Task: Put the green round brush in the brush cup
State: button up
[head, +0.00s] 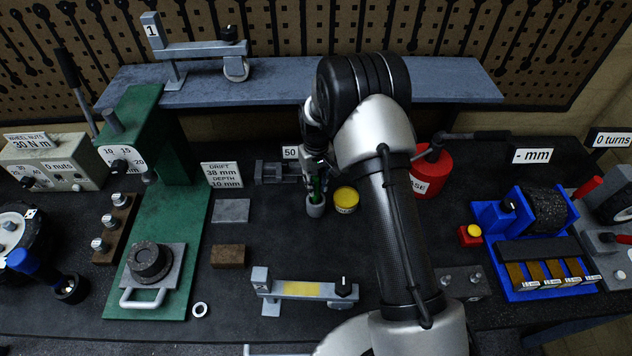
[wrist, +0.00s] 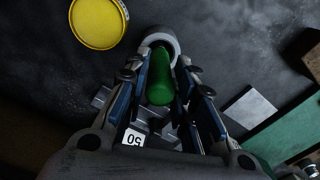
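The green round brush (wrist: 160,88) stands in a small grey cup (wrist: 163,34) in the wrist view, its near end pointing up between my fingers. In the head view the green brush (head: 316,186) shows partly above the grey cup (head: 315,207), at the middle of the bench. My gripper (wrist: 170,75) points down over the cup, one finger on each side of the brush. The brush fills most of the gap, and I cannot tell whether both fingers press on it. The brush's lower end is hidden by the cup and fingers.
A yellow round tin (head: 346,199) stands just right of the cup. A grey vise-like block (head: 272,172) marked 50 lies close on the left. A red can (head: 432,170) stands behind my arm.

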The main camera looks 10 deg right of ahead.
jog(key=o, duration=0.4)
jog(key=shift+c, duration=0.2)
jog(key=shift+r, duration=0.1)
notch_tip(320, 180, up, 12)
dwell(0.4)
